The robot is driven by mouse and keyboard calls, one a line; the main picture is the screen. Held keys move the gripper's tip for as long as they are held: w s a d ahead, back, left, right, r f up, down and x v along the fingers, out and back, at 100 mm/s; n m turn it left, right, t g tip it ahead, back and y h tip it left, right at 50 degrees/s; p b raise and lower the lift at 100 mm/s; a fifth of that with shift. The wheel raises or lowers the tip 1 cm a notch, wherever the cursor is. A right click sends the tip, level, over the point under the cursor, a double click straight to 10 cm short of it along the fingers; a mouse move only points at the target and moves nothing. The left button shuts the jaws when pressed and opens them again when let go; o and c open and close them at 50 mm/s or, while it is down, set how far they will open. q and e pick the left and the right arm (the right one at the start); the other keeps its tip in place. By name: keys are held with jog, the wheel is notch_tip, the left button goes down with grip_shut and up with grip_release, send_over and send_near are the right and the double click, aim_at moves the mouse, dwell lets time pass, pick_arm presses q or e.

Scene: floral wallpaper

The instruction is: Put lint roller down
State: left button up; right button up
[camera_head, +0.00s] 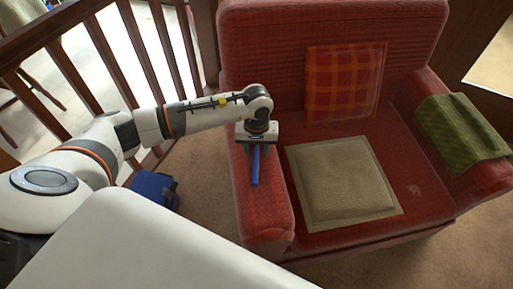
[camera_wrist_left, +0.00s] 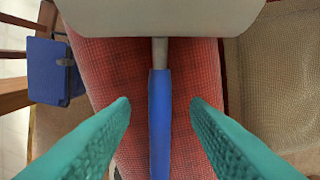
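The lint roller shows a blue handle (camera_head: 255,168) over the red armchair's left armrest (camera_head: 264,215). In the left wrist view the blue handle (camera_wrist_left: 160,118) runs down the middle, with a grey stem above it. A wide pale shape at the top meets the stem; I cannot tell whether it is the roller head. My left gripper (camera_head: 257,151) is above the armrest. In the wrist view its teal fingers (camera_wrist_left: 160,105) stand apart on both sides of the handle, with gaps between. I cannot tell whether the roller touches the armrest. My right gripper is not in view.
A beige cushion (camera_head: 341,184) lies on the seat, and a red plaid cushion (camera_head: 343,83) leans on the backrest. A green cloth (camera_head: 461,130) drapes the right armrest. A blue box (camera_head: 154,191) stands on the carpet beside the wooden railing (camera_head: 139,55). Part of the seat is clear.

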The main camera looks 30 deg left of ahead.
aim_at(257, 152)
pick_arm(q)
jog(key=shift+r, duration=0.1)
notch_tip(257, 152, up, 12)
jog(key=shift+p, duration=0.45)
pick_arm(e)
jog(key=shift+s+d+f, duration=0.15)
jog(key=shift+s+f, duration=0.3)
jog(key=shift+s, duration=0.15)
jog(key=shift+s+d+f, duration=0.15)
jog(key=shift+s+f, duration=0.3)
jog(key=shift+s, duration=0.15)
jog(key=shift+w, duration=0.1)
